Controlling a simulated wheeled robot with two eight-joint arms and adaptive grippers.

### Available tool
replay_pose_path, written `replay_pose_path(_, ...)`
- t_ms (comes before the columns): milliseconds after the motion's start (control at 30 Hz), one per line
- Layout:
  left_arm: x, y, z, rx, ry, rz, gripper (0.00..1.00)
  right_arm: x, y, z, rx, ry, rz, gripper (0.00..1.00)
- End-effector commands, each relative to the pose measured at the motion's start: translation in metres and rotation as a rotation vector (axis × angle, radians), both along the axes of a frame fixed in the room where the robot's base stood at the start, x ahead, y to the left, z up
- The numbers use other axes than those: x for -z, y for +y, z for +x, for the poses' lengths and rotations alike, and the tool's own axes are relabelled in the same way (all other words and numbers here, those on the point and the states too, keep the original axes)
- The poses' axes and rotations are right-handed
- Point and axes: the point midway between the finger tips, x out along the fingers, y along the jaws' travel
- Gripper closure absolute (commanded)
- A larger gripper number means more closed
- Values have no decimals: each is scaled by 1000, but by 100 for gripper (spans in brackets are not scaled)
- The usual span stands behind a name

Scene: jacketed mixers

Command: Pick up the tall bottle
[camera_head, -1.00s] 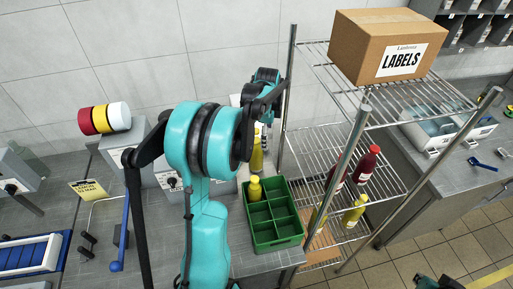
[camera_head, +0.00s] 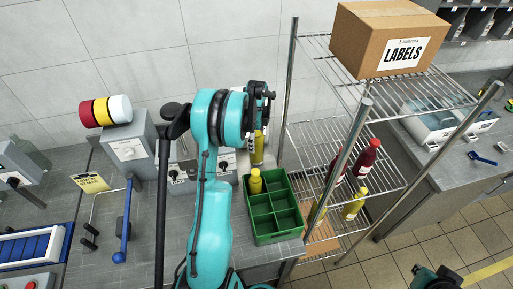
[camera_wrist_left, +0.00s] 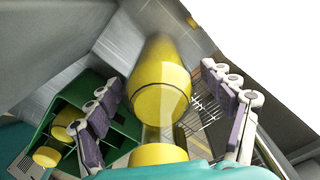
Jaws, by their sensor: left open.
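A tall yellow bottle (camera_head: 258,148) stands on the counter behind the green crate, its upper part partly hidden by my gripper. My left gripper (camera_head: 264,101) is above it at the end of the teal arm. In the left wrist view the yellow bottle (camera_wrist_left: 160,82) lies between the two open fingers of my left gripper (camera_wrist_left: 168,115), its yellow cap (camera_wrist_left: 158,154) nearest the camera. I see gaps between the bottle and both fingers. My right gripper is not seen; only a teal part of mine shows at the bottom right.
The green divided crate (camera_head: 284,238) holds a shorter yellow bottle (camera_head: 255,183). A wire rack (camera_head: 335,141) stands close on the right, with red bottles (camera_head: 367,158) and yellow bottles (camera_head: 355,204), and a labels box (camera_head: 350,50) on top. Its post stands close beside the gripper.

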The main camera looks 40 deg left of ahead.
Motion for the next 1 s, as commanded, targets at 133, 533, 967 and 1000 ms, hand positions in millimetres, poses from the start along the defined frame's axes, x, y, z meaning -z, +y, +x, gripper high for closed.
replay_pose_path(133, -1, 0, 0, 0, 0, 0, 18, 0, 0, 0, 0, 0, 0, 100)
replay_pose_path(533, -1, 0, 0, 0, 0, 0, 100, 0, 0, 0, 0, 0, 0, 100)
replay_pose_path(967, -35, 0, 0, 0, 0, 0, 100, -6, 0, 0, 0, 0, 0, 100)
replay_pose_path(1000, -43, 0, 0, 0, 0, 0, 100, -8, 0, 0, 0, 0, 0, 100)
